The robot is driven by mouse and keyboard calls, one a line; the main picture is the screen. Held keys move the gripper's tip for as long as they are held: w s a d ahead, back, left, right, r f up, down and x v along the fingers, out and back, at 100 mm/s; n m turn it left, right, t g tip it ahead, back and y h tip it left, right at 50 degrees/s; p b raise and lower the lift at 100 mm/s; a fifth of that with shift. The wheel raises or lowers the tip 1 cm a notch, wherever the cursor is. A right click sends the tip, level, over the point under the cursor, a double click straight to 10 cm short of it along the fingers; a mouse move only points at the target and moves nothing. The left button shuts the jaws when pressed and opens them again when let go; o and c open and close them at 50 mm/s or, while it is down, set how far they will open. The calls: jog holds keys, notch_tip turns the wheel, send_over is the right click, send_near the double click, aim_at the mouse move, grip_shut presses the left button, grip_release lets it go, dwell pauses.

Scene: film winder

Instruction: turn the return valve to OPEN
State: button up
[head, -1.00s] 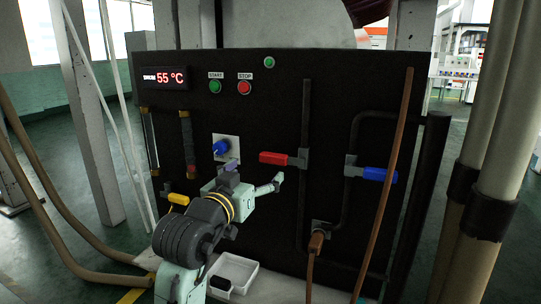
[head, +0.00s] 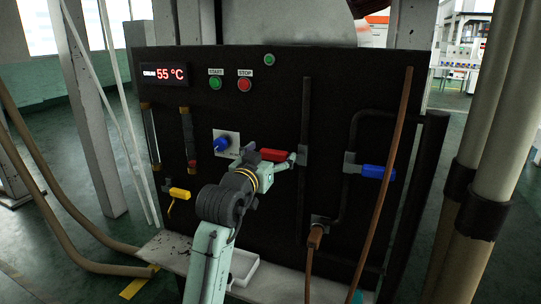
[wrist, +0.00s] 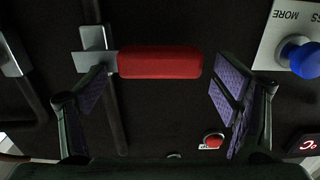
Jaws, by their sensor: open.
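A valve with a red lever (head: 274,155) sits on the black panel, its lever lying level to the left of its grey body (head: 302,155). A valve with a blue lever (head: 378,173) sits further right, its lever level to the right of its body. I cannot read which one is the return valve. My gripper (head: 270,163) is open in front of the red lever. In the wrist view, the red lever (wrist: 160,62) lies between the spread fingers of my gripper (wrist: 160,85), without visible contact. My gripper partly covers the lever in the head view.
A blue knob (head: 221,144) on a white plate is left of my gripper. A yellow lever (head: 180,193) is lower left. Start (head: 215,83) and stop (head: 245,85) buttons are above.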

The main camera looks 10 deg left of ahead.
jog(key=shift+a, duration=0.1)
jog(key=c, duration=1.6)
jog(key=shift+r, duration=0.1)
jog(key=shift+s+d+r+m+b, duration=0.25)
jog(key=shift+d+r+m+b, duration=0.95)
jog(key=shift+m, duration=1.8)
jog(key=shift+s+d+r+m+b, duration=0.25)
jog(key=shift+d+r+m+b, duration=0.95)
jog(key=shift+m, duration=1.8)
jog(key=shift+s+d+r+m+b, duration=0.25)
jog(key=shift+d+r+m+b, duration=0.95)
jog(key=shift+m, duration=1.8)
jog(key=shift+d+f+p, duration=0.3)
jog(key=shift+d+f, duration=0.05)
jog(key=shift+f, duration=0.1)
